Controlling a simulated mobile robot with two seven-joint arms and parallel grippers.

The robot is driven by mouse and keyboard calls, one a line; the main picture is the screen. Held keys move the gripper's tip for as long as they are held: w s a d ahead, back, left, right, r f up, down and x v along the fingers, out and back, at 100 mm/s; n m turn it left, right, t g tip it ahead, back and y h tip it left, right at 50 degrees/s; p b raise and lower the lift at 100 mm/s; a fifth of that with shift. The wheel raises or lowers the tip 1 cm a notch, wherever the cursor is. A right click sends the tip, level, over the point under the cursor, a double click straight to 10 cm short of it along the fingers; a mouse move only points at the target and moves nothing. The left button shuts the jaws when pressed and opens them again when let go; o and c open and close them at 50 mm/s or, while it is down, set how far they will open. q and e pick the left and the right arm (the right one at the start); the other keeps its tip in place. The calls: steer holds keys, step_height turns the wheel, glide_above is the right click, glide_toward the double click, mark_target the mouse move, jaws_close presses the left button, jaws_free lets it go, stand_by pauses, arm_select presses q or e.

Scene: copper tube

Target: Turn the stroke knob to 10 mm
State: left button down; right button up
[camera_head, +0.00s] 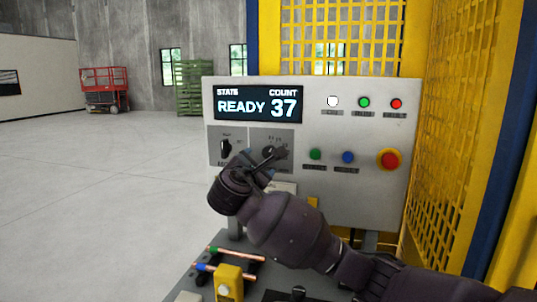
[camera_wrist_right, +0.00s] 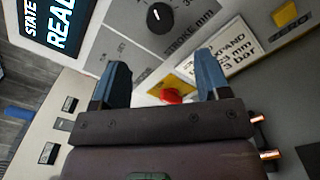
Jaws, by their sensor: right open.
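The stroke knob (camera_head: 270,152) is black and sits on a grey plate under the display, partly covered by my right gripper in the head view. In the right wrist view the knob (camera_wrist_right: 159,18) shows whole, with a small white mark and the words STROKE mm beside it. Its scale numbers are too small to read surely. My right gripper (camera_head: 267,163) is in front of the panel, close to the knob. In the wrist view its two blue fingers (camera_wrist_right: 161,72) are apart with nothing gripped, and the knob lies beyond their tips. My left gripper is out of view.
The display (camera_head: 258,104) reads READY and 37. Another black knob (camera_head: 225,147) is to the left; buttons and a red emergency stop (camera_head: 389,159) are to the right. A red knob (camera_wrist_right: 171,95) shows between my fingers. Copper tubes (camera_head: 238,254) lie below. Yellow mesh (camera_head: 450,150) bounds the right.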

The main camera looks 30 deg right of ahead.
mark_target(268, 153)
steer(key=x, duration=0.8)
steer(key=shift+x, duration=0.9)
